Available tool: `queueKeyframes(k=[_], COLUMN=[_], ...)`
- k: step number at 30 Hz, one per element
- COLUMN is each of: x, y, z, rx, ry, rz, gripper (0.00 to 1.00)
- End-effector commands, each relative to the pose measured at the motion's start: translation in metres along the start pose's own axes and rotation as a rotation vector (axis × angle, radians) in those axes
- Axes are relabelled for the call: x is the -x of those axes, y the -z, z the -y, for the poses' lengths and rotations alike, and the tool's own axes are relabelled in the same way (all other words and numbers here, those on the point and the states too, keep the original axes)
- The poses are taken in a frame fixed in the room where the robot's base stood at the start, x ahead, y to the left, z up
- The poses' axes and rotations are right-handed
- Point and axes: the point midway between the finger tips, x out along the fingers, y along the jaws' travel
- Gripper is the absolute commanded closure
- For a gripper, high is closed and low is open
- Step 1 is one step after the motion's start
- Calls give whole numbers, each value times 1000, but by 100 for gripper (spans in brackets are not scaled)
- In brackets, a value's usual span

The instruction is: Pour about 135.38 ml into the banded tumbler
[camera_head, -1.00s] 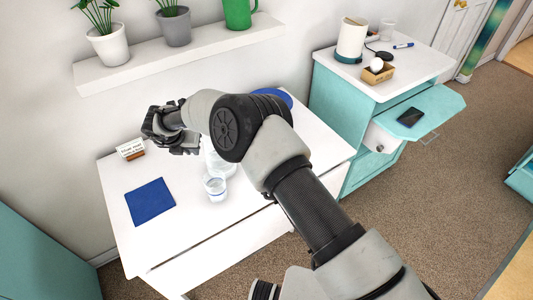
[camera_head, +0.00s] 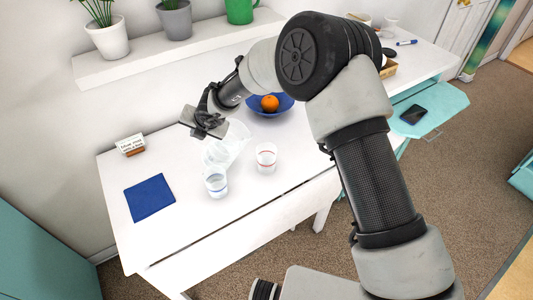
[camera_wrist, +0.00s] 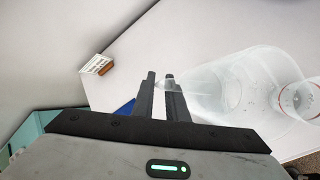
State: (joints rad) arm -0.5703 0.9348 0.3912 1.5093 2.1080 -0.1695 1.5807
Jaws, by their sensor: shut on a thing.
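My gripper (camera_head: 207,124) is shut on the handle of a clear pitcher (camera_head: 232,143). The pitcher looks tilted, its lower-left end close above and behind a clear tumbler with a blue band (camera_head: 216,183). I cannot make out a stream or the liquid level in the pitcher. The blue-banded tumbler stands upright on the white table; its contents are hard to read. A second clear tumbler with a red band (camera_head: 266,158) stands to its right. In the wrist view, my fingers (camera_wrist: 161,78) are beside the pitcher (camera_wrist: 215,100), with the red-banded tumbler (camera_wrist: 300,100) at right.
A blue cloth (camera_head: 150,198) and a small sign (camera_head: 130,145) are at the table's left. A blue bowl (camera_head: 284,108) with an orange (camera_head: 270,103) stands at the back. A shelf with plants (camera_head: 160,52) hangs above.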

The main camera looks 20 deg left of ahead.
Motion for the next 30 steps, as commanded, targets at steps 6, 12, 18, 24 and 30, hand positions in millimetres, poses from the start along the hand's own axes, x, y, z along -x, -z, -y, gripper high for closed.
queueKeyframes(k=[6, 12, 18, 24, 30], x=[12, 19, 25, 37, 48], y=[-8, -12, -15, -21, -26], z=[5, 11, 14, 14, 14], rx=[-43, -80, -116, -153, -190], ry=[-90, -161, -233, -306, -377], rz=[1, -2, -4, -6, -9], gripper=[100, 100, 100, 100, 100])
